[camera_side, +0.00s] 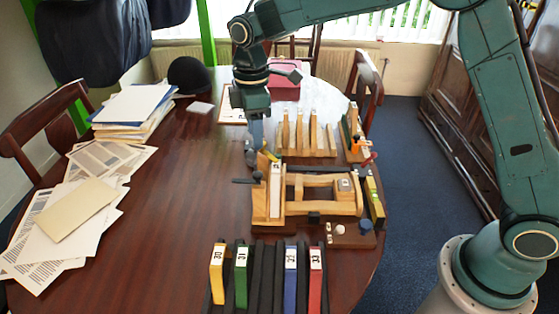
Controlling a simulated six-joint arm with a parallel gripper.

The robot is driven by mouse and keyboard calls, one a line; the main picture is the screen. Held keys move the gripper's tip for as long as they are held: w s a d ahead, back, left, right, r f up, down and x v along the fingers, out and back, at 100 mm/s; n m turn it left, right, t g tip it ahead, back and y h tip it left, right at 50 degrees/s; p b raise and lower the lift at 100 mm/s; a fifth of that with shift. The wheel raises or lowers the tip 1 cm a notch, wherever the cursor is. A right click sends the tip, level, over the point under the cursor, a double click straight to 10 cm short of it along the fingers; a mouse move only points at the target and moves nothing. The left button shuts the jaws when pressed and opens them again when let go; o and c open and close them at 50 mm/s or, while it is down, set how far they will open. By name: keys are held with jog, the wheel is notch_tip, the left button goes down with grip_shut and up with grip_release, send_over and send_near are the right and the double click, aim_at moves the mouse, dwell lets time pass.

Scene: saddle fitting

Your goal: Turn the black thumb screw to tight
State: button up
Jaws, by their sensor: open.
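A wooden fixture (322,208) sits on the table's right part. A black handle-like part, which looks like the thumb screw (243,181), sticks out from its left side. Its exact turn cannot be told at this size. My gripper (252,158) points down just above and behind that part, near the fixture's back left corner. It is open, with nothing seen between its fingers. The fingertips look apart from the screw, though the gap is hard to judge. A white-labelled block (275,190) stands at the fixture's left end.
A black rack with coloured, numbered blocks (241,276) stands in front. A wooden rack with upright slats (308,138) stands behind. A level-like yellow piece (374,200) is at the right. Papers (75,215) cover the left edge; the table (180,215) between is clear.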

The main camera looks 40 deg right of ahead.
aim_at(258, 174)
notch_tip(258, 174, down, 11)
jog(key=shift+r, duration=0.1)
dwell(0.4)
grip_shut()
